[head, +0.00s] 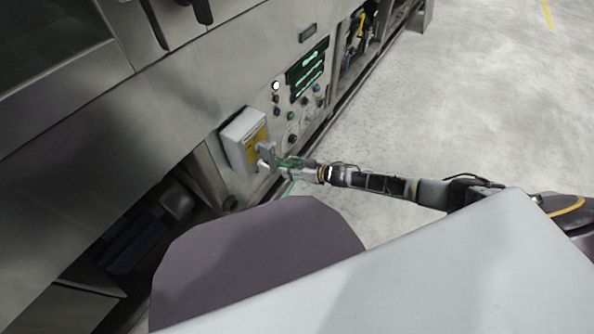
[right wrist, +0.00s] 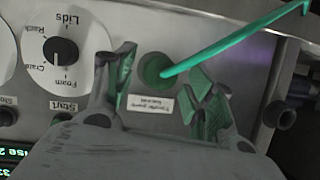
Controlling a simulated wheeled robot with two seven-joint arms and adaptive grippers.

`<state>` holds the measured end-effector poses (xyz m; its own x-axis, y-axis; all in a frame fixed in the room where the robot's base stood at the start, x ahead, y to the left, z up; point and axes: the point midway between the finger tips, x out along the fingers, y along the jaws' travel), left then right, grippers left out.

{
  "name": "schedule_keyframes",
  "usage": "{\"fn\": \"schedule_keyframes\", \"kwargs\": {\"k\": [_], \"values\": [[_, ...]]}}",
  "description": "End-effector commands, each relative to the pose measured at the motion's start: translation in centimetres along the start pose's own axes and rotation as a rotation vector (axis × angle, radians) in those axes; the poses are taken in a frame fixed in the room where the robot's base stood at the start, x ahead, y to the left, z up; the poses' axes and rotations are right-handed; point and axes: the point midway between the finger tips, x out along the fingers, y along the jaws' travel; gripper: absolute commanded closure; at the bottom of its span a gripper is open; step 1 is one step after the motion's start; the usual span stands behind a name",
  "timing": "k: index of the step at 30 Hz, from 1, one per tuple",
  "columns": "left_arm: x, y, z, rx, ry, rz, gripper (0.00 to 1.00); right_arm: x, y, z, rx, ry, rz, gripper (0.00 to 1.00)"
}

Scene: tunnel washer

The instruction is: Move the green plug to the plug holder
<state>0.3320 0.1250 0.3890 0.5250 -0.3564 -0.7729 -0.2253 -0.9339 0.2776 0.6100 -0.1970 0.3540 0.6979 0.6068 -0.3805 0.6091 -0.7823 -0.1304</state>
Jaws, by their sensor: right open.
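The green plug (right wrist: 156,69) shows in the right wrist view as a round green end against the steel panel, with a green cable running from it to the upper right. A small label sits just below it. My right gripper (right wrist: 162,84) is open, with one finger on each side of the plug. I cannot tell whether the fingers touch it. In the head view my right gripper (head: 281,163) is at the machine's front, beside a grey box. The plug is hard to make out there. I cannot identify the plug holder for sure. My left gripper is out of view.
The grey box (head: 243,136) with a yellow label juts from the machine front. Buttons and a green-lit display (head: 308,66) lie beyond it. A rotary knob (right wrist: 64,50) is left of the gripper in the wrist view. The floor (head: 450,110) at right is clear.

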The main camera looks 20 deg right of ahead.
Motion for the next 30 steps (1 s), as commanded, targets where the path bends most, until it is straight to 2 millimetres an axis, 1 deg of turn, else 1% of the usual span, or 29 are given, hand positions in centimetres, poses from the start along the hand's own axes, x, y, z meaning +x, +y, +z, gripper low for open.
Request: {"fn": "schedule_keyframes", "kwargs": {"k": [1,6,18,20,30], "values": [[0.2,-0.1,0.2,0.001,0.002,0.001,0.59,0.5,0.0,0.0,0.000,0.002,-0.001,0.46],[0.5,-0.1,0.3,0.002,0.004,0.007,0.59,1.3,-0.1,0.0,-0.001,0.000,-0.001,0.46],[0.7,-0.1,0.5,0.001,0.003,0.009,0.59,1.6,-0.1,-0.1,-0.001,0.000,-0.001,0.46],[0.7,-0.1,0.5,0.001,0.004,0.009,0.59,1.6,-0.1,-0.1,-0.001,0.000,-0.001,0.52],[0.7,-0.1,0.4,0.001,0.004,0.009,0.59,1.6,-0.1,-0.1,-0.001,0.000,-0.001,0.96]]}}
